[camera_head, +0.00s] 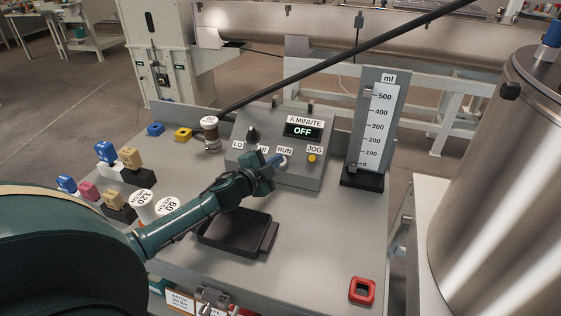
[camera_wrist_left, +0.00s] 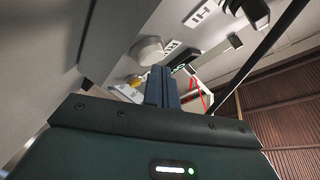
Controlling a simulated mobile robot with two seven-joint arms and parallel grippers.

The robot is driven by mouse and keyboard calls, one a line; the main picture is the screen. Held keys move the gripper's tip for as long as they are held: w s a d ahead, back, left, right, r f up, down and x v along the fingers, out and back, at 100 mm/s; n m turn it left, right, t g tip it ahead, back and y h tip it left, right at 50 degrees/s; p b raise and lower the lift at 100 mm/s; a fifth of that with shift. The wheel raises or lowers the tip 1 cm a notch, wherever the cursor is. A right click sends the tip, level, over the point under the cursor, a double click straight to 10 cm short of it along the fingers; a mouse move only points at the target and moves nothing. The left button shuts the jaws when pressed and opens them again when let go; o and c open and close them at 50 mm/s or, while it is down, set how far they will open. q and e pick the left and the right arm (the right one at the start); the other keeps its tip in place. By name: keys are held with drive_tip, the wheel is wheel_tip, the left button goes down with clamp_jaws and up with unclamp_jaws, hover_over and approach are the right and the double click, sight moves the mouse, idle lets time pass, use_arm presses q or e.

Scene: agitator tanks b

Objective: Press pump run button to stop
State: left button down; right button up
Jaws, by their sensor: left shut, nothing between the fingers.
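The pump control box (camera_head: 318,172) stands at the back of the grey bench, with a display (camera_head: 303,131) reading OFF under the label A MINUTE. Its front carries a black knob (camera_head: 252,135) between LO and HI, the RUN label (camera_head: 285,150), and a yellow JOG button (camera_head: 311,158). A pale round RUN button (camera_head: 283,162) shows partly beside my fingers; it is the white cap (camera_wrist_left: 150,49) in the left wrist view. My left gripper (camera_head: 274,160) is shut and empty, its fingertips close to this button. I cannot tell whether they touch. My right gripper is not in view.
A graduated ml cylinder board (camera_head: 368,135) stands right of the box. A black tray (camera_head: 232,236) lies below my left forearm, and a red square ring (camera_head: 362,290) lies front right. Several coloured blocks sit at left. A steel tank (camera_head: 500,190) stands at right.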

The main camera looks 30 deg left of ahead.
use_arm(q)
drive_tip(key=shift+w+f+b, duration=0.25)
drive_tip(key=shift+f+b, duration=0.1)
idle(0.5)
idle(0.3)
drive_tip(key=shift+s+r+p, duration=0.55)
drive_tip(key=shift+r+p, duration=0.1)
drive_tip(key=shift+p, duration=0.2)
drive_tip(key=s+r+p, duration=0.1)
drive_tip(key=r+p, duration=0.1)
drive_tip(key=s+d+r+p, duration=0.1)
drive_tip(key=s+r+p, duration=0.1)
drive_tip(key=shift+p, duration=0.3)
idle(0.5)
